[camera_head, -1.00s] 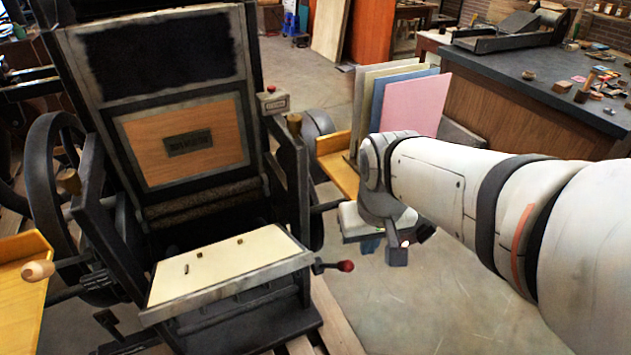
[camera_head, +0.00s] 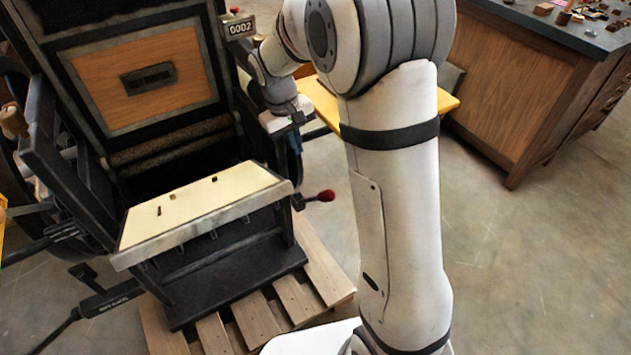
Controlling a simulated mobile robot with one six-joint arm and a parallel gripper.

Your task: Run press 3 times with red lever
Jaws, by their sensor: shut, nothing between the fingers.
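The press (camera_head: 185,302) is a dark machine with a wood panel (camera_head: 148,78) in its upright frame and a pale tilted bed (camera_head: 195,205) in front. The red lever (camera_head: 326,196) sticks out at the right side of the bed, its red knob clear of anything. The counter (camera_head: 238,28) at the top right of the press reads 0002. My gripper (camera_head: 295,142) hangs at the right side of the press, above and left of the red knob and apart from it in the picture. It is shut and empty. The fingertips are small and partly lost against the dark frame.
The press stands on a wooden pallet (camera_head: 255,318). A yellow wooden shelf (camera_head: 447,101) lies behind my arm. A wood-sided workbench (camera_head: 520,75) stands at the back right. The floor at right is clear. A dark foot lever (camera_head: 105,301) reaches out at lower left.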

